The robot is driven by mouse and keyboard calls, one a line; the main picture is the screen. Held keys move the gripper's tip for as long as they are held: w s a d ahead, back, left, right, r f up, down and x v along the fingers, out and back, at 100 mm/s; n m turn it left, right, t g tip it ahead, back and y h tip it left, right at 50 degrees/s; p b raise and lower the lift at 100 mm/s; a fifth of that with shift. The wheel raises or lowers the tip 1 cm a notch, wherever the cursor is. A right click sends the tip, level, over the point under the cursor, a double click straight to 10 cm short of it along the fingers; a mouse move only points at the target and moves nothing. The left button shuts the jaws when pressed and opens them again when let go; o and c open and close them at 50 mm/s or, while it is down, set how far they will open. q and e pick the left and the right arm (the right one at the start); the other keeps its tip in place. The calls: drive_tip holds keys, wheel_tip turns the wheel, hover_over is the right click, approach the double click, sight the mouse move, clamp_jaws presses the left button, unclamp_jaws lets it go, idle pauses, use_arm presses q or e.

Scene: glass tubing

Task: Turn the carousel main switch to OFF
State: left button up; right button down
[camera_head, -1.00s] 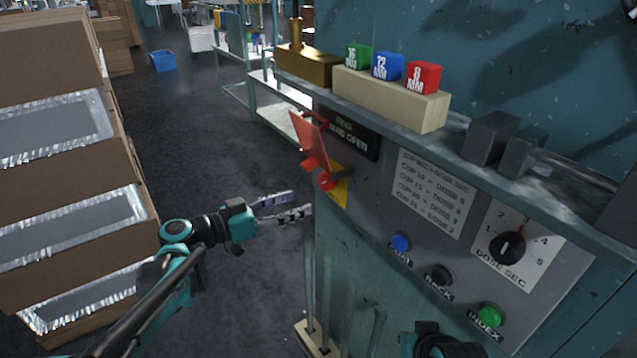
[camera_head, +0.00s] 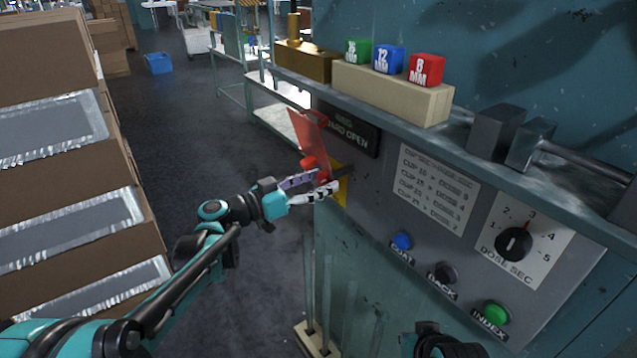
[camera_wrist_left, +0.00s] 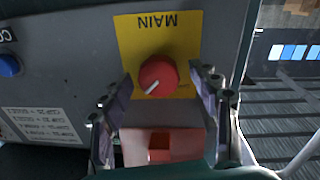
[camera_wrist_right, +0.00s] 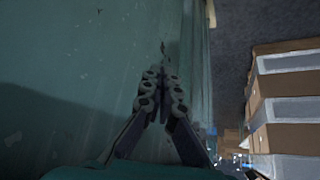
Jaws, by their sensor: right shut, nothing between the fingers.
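The main switch is a round red knob (camera_wrist_left: 158,76) with a white pointer mark, on a yellow plate (camera_wrist_left: 185,28) labelled MAIN, upside down in the left wrist view. A red flap (camera_head: 309,133) stands out from the panel just above it; it also shows in the left wrist view (camera_wrist_left: 185,143). My left gripper (camera_wrist_left: 170,88) is open, its fingers on either side of the knob with gaps to it. In the head view the left gripper (camera_head: 328,186) covers much of the knob. My right gripper (camera_wrist_right: 160,75) is shut and empty, beside the teal cabinet side.
The panel carries a blue button (camera_head: 402,241), a black button (camera_head: 446,272), a green button (camera_head: 496,313) and a dose dial (camera_head: 514,243). A shelf above holds a wooden block (camera_head: 390,92) with coloured cubes. Stacked cartons (camera_head: 60,180) stand at left, with clear floor between.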

use_arm(q)
drive_tip(key=c, duration=1)
drive_tip(key=shift+c, duration=0.2)
drive_tip(key=n, duration=0.5)
drive_tip(key=shift+p, duration=0.3)
drive_tip(key=n, duration=0.4)
drive_tip(key=shift+n+t, duration=0.3)
drive_tip(key=n, duration=0.4)
drive_tip(key=shift+n+p, duration=0.3)
drive_tip(key=shift+f+n+t, duration=0.1)
drive_tip(key=shift+n+t, duration=0.2)
drive_tip(key=shift+n, duration=1.8)
